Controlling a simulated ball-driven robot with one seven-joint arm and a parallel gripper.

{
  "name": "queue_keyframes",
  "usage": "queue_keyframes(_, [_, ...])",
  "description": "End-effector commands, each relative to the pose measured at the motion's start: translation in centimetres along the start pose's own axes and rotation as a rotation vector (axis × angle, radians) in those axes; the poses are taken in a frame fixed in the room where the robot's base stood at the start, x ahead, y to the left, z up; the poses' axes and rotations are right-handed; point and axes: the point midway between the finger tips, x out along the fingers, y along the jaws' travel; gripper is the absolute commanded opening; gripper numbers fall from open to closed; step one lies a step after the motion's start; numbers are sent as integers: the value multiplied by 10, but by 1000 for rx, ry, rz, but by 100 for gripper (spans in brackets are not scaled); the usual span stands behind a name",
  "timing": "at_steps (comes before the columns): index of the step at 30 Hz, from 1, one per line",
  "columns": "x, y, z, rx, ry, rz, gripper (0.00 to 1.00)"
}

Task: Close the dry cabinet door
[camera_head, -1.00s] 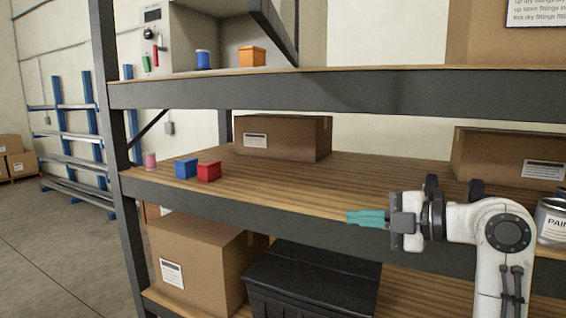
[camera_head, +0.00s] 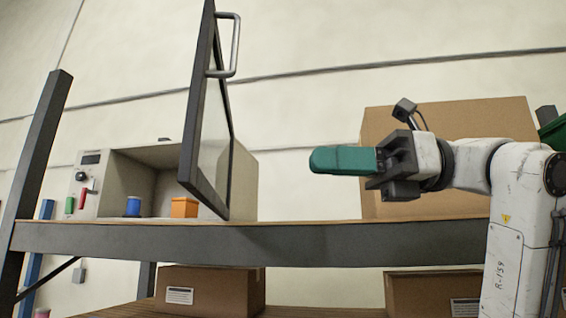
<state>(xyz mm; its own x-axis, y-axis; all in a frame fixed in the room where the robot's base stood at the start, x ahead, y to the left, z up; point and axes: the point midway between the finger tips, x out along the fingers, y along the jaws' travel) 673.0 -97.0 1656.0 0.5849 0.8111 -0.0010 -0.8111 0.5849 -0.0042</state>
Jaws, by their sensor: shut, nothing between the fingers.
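The dry cabinet (camera_head: 243,178) stands on the top shelf at left, a light grey box with a control panel on its left side. Its dark-framed glass door (camera_head: 200,120) stands wide open, swung out toward me from the cabinet's right side. A metal handle (camera_head: 236,45) is near the door's top outer edge. Inside the open cabinet are a blue container (camera_head: 133,206) and an orange box (camera_head: 185,207). My gripper (camera_head: 316,160), with green fingers, is shut and empty. It is to the right of the door, pointing left, above shelf level and apart from the door.
The shelf edge (camera_head: 300,244) runs across below my gripper. A large cardboard box (camera_head: 450,118) stands behind my arm. A dark upright post (camera_head: 40,150) is at left. More cardboard boxes (camera_head: 210,290) sit on the shelf below.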

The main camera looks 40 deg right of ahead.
Motion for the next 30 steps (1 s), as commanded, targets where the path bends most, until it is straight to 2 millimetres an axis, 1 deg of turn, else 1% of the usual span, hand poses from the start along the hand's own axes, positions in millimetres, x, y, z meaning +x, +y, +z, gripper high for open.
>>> queue_keyframes(12, [79, 0, 3, 4, 1, 3, 0])
queue_keyframes(18, [111, 0, 3, 4, 0, 2, 0])
queue_keyframes(21, [121, 0, 2, 5, 0, 1, 0])
queue_keyframes(24, [127, 0, 1, 4, -1, 0, 0])
queue_keyframes(30, [130, 0, 0, 4, -1, -1, 0])
